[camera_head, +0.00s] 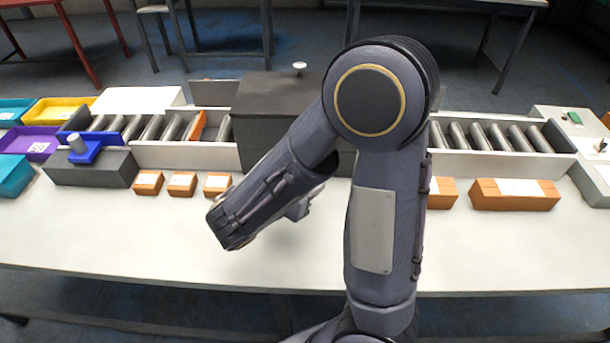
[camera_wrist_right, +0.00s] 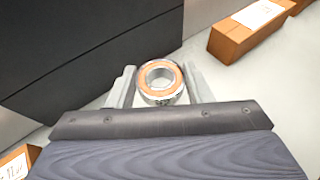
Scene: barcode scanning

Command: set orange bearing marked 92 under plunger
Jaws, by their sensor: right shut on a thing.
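My right gripper (camera_wrist_right: 160,90) is shut on a bearing (camera_wrist_right: 160,70) with an orange face and silver rims, held between the fingertips in the right wrist view. No number on it is legible. In the head view, a small part of the right gripper (camera_head: 300,207) shows behind my forearm, and the bearing is hidden. A blue fixture (camera_head: 83,154) with a grey upright cylinder (camera_head: 76,143) stands on a dark block at the left. A small white knob (camera_head: 602,145) stands at the far right. I cannot tell which is the plunger. My left gripper is not in view.
A dark box (camera_head: 262,135) with a knob on top stands between two roller conveyor sections (camera_head: 495,136). Small labelled orange blocks (camera_head: 182,184) and a longer one (camera_head: 515,202) line the table. Coloured trays (camera_head: 66,110) are at the left. The table's front strip (camera_head: 130,235) is clear.

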